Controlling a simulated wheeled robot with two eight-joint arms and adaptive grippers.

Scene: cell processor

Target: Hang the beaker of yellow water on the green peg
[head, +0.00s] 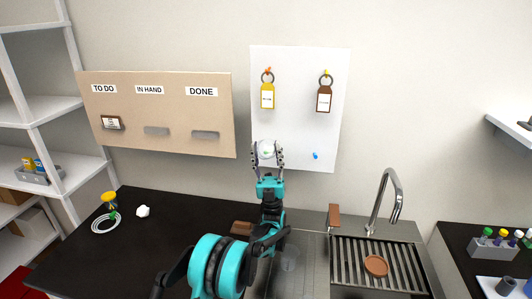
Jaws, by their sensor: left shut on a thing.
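My left gripper (267,152) is raised in front of the lower left of the white peg board (300,130). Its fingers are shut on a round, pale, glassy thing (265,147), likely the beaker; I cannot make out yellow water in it. A faint green spot shows at that thing, perhaps the green peg, which is otherwise hidden. I cannot tell whether the held thing touches the board or a peg. A yellow labelled bottle (267,96) hangs above from an orange-red peg. A brown bottle (324,100) hangs from a yellow peg. My right gripper is not in view.
A blue peg (315,156) right of the gripper is bare. Below are the sink with a steel tap (390,195) and a drain rack (350,262). A yellow-topped object (110,198) and a white lump (143,211) are on the black counter. A tan card board (165,105) hangs left.

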